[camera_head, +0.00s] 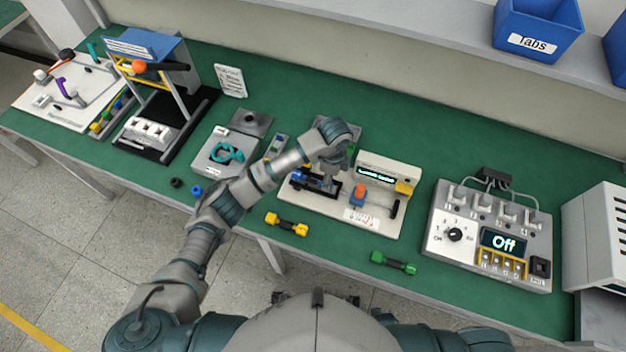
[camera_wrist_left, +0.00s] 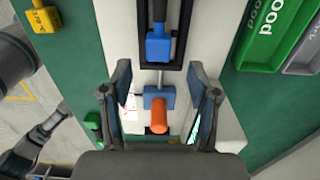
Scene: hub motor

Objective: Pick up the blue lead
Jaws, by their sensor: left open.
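A blue lead (camera_head: 299,175) lies in a black-framed slot of a white test fixture (camera_head: 375,218); a blue end (camera_wrist_left: 158,46) with a dark shaft shows in the left wrist view. Below it there is a blue clamp block with an orange knob (camera_wrist_left: 158,115), which also shows in the head view (camera_head: 359,193). My left gripper (camera_head: 328,180) hangs over the fixture and hides part of it. In the wrist view its open fingers (camera_wrist_left: 163,98) appear on either side of the clamp block, with nothing held. My right gripper is not in view.
A yellow lead (camera_head: 287,223) and a green lead (camera_head: 393,262) lie on the green mat near the front edge. A switch box reading Off (camera_head: 490,240) stands to the right. A grey box with a teal coil (camera_head: 225,153) stands left of the fixture.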

